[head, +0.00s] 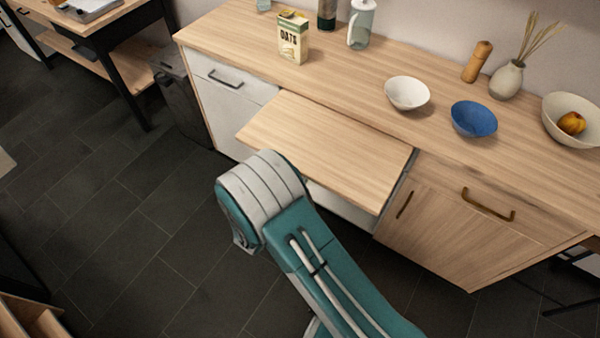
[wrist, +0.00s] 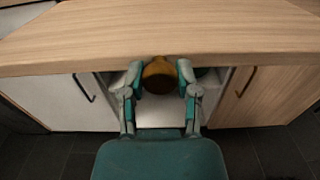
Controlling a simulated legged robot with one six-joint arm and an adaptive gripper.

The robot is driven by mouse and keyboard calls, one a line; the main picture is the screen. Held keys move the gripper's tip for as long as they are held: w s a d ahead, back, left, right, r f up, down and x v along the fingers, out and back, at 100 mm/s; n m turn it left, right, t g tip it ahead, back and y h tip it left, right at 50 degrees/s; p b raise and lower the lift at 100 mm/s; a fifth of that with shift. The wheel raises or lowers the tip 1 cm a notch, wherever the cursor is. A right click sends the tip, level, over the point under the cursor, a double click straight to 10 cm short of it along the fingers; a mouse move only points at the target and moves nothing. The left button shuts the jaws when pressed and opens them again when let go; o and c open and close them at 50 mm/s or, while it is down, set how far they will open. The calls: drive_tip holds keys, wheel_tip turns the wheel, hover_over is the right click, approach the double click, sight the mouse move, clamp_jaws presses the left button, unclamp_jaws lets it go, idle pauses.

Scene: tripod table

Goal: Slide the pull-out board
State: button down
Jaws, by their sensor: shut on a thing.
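The pull-out board (head: 335,145) is a pale wood slab. In the head view it juts out from the counter front, just below the worktop. Its front edge also spans the top of the wrist view (wrist: 80,50). A round brown-gold knob (wrist: 158,78) shows at the board's front edge. My gripper (wrist: 160,74) is shut on this knob, with one teal-and-grey finger on each side. In the head view my arm hides the gripper and the knob.
The worktop (head: 340,75) holds an oats box (head: 293,38), a white bowl (head: 407,94), a blue bowl (head: 473,118) and a vase (head: 506,82), all behind the board. The board's top is bare. Dark floor (head: 120,220) lies open at left.

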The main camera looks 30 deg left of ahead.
drive_tip(key=shift+a, duration=0.15)
drive_tip(key=shift+c, duration=1.7)
unclamp_jaws()
drive_tip(key=s+a, duration=0.1)
drive_tip(key=s, duration=1.1)
